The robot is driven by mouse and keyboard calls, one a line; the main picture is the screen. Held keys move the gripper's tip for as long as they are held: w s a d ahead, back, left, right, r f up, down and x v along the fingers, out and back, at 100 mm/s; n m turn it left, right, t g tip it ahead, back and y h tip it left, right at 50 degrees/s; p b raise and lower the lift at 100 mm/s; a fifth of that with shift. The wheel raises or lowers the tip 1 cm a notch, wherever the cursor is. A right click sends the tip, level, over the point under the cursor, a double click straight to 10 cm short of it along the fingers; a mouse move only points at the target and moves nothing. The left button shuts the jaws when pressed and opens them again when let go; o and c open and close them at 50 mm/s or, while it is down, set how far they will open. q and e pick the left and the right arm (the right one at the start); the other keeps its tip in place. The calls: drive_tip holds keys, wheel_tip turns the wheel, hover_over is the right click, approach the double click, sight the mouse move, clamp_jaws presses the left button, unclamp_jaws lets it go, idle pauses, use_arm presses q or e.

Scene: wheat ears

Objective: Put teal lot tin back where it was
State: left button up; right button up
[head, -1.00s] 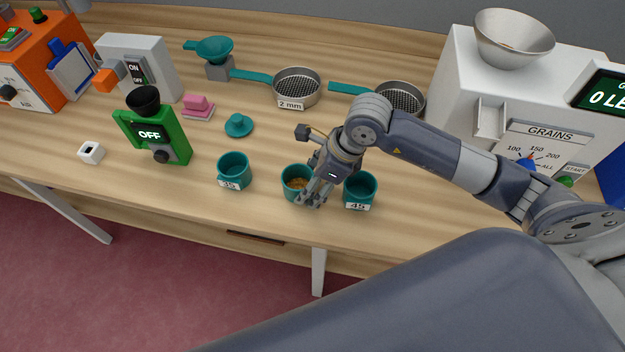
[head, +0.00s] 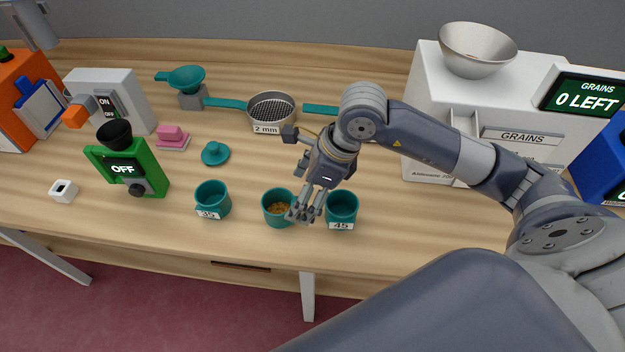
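Three teal tins stand in a row near the table's front edge. The left tin (head: 212,200) has a white label reading 45, and so does the right tin (head: 342,208). The middle tin (head: 270,212) stands upright with golden grain inside; no label shows on it. My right gripper (head: 300,215) points down at the middle tin's right rim, between it and the right tin. Its fingers overlap the rim in the picture; whether they grip the wall is unclear. My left gripper is not in view.
Behind stand a 2 mm sieve (head: 271,110), a teal lid (head: 215,153), a pink block (head: 172,137) and a green device (head: 126,165) reading OFF. A white grain counter (head: 430,105) reading 0 LEFT stands at the right. The table right of the tins is clear.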

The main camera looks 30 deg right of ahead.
drive_tip(key=v, duration=0.6)
drive_tip(key=shift+b, duration=0.35)
